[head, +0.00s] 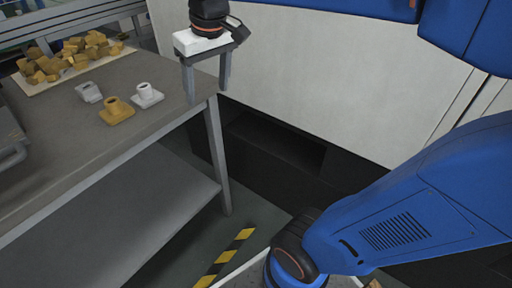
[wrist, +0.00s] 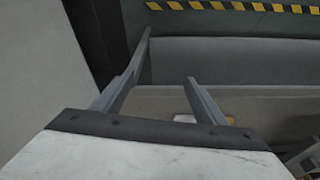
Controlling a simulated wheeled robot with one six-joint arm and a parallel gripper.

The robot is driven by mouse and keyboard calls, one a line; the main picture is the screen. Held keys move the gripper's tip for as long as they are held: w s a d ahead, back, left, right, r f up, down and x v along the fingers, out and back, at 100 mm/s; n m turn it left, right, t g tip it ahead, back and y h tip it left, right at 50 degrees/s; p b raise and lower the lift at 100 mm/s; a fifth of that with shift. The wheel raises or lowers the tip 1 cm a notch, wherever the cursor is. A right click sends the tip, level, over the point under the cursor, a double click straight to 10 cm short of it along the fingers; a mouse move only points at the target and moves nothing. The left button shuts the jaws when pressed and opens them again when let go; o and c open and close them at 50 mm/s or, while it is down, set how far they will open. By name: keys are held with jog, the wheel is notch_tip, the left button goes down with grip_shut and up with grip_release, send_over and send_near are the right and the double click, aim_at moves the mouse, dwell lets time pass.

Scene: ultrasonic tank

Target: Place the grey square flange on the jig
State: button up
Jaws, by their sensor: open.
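A light grey flange with a square base and round collar (head: 147,95) stands on the grey metal table near its right edge, in the head view. A duller grey piece (head: 89,92) lies left of it; its exact shape is hard to tell. My gripper (head: 206,95) is open and empty, fingers pointing down, to the right of the flanges by the table's edge. The fingers also show wide apart in the wrist view (wrist: 170,60). A small white and orange patch shows behind one finger there, mostly hidden. I cannot make out the jig.
A brass flange (head: 117,112) stands in front of the grey ones. A pale tray (head: 45,87) heaped with brass parts lies at the back. A metal object (head: 10,145) is cut off at the left edge. The table (head: 95,150) is bare in front.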

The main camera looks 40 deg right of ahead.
jog(key=shift+o, duration=0.3)
jog(key=s+d+f+m+t, duration=0.1)
jog(key=s+d+f, duration=0.4)
jog(key=s+f, duration=0.7)
jog(key=shift+s+f+m+t, duration=0.3)
jog(key=shift+s+f+t, duration=0.05)
jog(key=shift+f+t, duration=0.15)
jog(key=o, duration=0.3)
jog(key=shift+s+d+f, duration=0.1)
jog(key=shift+s+f, duration=0.1)
jog(key=shift+f, duration=0.05)
notch_tip(320, 180, up, 27)
jog(key=n+g, duration=0.5)
jog(key=n, duration=1.7)
send_over(144, 88)
notch_tip(144, 88, down, 17)
jog(key=shift+w+f, duration=0.1)
jog(key=shift+w, duration=0.05)
jog(key=c, duration=1.4)
